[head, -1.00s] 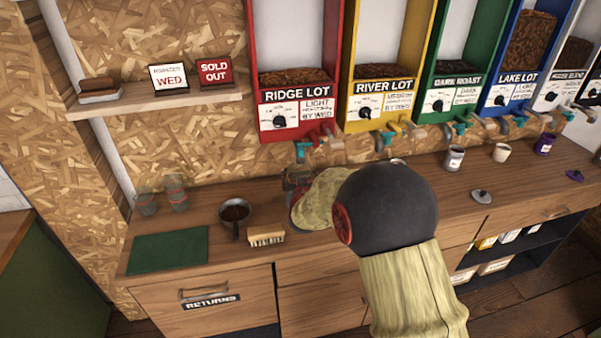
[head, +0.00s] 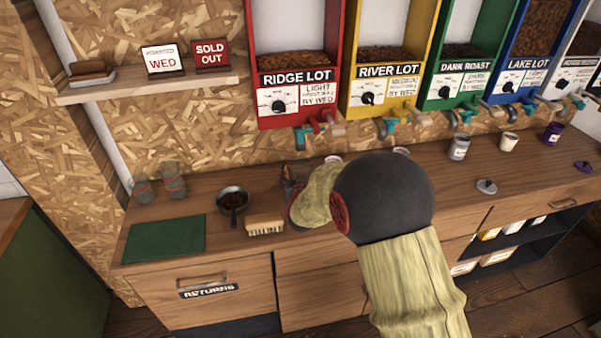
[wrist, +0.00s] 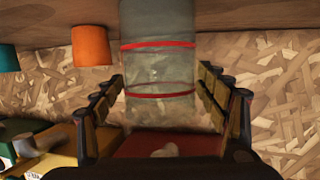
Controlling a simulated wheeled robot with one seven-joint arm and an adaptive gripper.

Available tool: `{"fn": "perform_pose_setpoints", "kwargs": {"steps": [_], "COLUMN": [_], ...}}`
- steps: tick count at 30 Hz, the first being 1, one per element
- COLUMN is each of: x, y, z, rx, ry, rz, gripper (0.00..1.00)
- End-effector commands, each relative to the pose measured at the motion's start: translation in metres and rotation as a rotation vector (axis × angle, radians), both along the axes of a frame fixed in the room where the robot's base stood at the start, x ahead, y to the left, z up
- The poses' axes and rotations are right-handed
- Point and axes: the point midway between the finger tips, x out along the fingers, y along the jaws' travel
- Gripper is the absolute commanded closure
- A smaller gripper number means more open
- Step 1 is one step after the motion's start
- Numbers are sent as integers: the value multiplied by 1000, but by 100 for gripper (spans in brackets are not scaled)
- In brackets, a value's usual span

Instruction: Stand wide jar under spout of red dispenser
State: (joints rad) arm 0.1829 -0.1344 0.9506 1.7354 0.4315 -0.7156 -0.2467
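The wide jar (wrist: 160,72) is clear grey glass with two red bands. In the wrist view, which is upside down, it stands out between the two fingers of my gripper (wrist: 160,88). The fingertips lie against both of its sides. In the head view my gripper (head: 297,178) is partly behind my arm, low over the counter in front of the red dispenser (head: 294,97); the jar is mostly hidden there. The dispenser's teal spout (head: 303,136) is just above and behind my gripper. Whether the jar touches the counter cannot be told.
Two red-banded jars (head: 173,183), a dark pan (head: 232,203), a brush (head: 265,226) and a green mat (head: 165,239) are left on the counter. The wrist view shows an orange cup (wrist: 90,46) and a teal cup (wrist: 8,59) beside the jar.

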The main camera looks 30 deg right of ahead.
Motion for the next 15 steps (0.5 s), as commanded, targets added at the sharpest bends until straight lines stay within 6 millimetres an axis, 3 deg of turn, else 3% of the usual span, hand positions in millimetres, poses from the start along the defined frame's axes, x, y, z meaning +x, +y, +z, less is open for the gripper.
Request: {"fn": "perform_pose_setpoints", "kwargs": {"steps": [15], "x": [0], "y": [0], "z": [4], "rx": [0], "ry": [0], "rz": [0], "gripper": [18]}}
